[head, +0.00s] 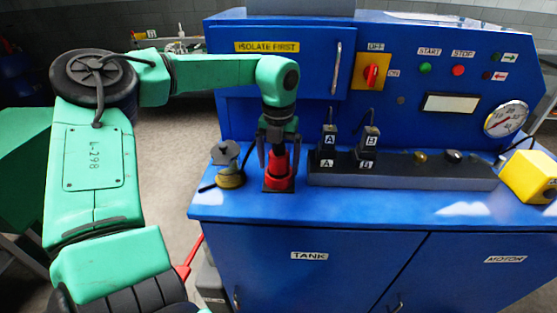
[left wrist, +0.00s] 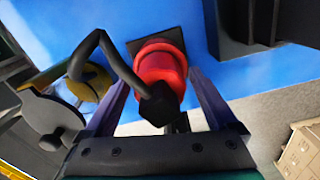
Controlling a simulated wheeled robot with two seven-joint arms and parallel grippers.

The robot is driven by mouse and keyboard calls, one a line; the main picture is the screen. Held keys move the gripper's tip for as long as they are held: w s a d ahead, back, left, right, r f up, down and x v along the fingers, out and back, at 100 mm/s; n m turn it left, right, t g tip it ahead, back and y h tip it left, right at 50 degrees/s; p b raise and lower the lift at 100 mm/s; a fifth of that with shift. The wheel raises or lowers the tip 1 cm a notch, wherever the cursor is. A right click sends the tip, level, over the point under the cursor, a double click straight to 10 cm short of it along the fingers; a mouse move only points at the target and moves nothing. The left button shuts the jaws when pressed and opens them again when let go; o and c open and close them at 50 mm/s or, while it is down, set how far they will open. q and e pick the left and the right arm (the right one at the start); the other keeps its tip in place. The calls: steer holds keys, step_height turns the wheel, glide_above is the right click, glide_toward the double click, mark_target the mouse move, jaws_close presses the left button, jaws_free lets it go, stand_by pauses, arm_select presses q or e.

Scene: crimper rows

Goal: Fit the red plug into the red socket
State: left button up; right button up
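The red plug (left wrist: 160,72) has a black back end with a black cable that bends to the left in the left wrist view. It stands upright at the red socket (head: 277,183), which sits on a black square plate on the blue bench top. In the head view the plug's red body (head: 279,160) lines up above the socket. I cannot tell how deep it sits. My left gripper (head: 278,157) points down over them. Its fingers are spread on both sides of the plug, with gaps showing in the left wrist view (left wrist: 163,105). My right gripper is out of view.
A yellow-based part with a grey disc (head: 226,153) stands close left of the socket. A black block (head: 430,172) with two lettered black plugs stands to the right. The blue panel (head: 320,120) rises behind. A yellow box (head: 530,178) is at the right end.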

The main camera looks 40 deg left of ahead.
arm_select(q)
step_height(320, 180, up, 11)
steer(key=shift+r+b, duration=0.15)
steer(key=shift+b, duration=0.75)
steer(key=shift+r, duration=0.4)
